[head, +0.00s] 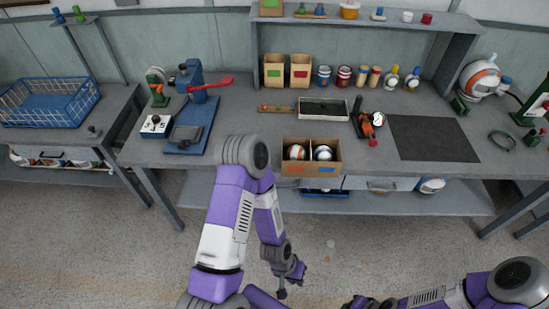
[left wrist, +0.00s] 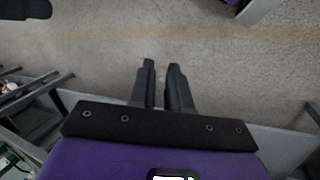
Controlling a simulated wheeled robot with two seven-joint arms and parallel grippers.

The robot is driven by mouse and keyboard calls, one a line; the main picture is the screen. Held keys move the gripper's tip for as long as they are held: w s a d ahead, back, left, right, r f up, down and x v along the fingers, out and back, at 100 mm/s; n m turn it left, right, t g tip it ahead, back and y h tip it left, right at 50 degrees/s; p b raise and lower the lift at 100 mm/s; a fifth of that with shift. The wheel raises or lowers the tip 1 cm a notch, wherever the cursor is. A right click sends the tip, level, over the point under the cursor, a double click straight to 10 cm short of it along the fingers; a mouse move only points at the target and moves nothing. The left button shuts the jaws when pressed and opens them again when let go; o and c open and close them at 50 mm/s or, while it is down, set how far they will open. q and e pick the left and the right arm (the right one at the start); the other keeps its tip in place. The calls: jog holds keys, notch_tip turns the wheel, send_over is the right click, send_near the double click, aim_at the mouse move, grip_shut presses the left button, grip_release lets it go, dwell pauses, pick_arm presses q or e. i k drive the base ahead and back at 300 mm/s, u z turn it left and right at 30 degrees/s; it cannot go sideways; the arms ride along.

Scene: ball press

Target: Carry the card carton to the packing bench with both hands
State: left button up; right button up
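The card carton (head: 311,171) is an open brown box at the front edge of the long grey workbench (head: 250,128). It has two compartments, with an orange-and-white ball (head: 296,152) in the left one and a silver-white ball (head: 323,153) in the right one. My left gripper (head: 292,284) hangs over the floor in front of the bench, below and apart from the carton. In the left wrist view its two fingers (left wrist: 162,75) stand apart with only floor between them. My right gripper (head: 365,303) is at the bottom edge, partly cut off; its fingers are unclear.
A blue press (head: 194,105) with a red lever stands left of the carton. A dark mat (head: 434,138) is to the right. A separate table with a blue wire basket (head: 45,103) stands far left. The floor in front is clear.

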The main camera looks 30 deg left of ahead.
aim_at(431, 136)
jog(key=u, duration=0.7)
jog(key=i, duration=0.45)
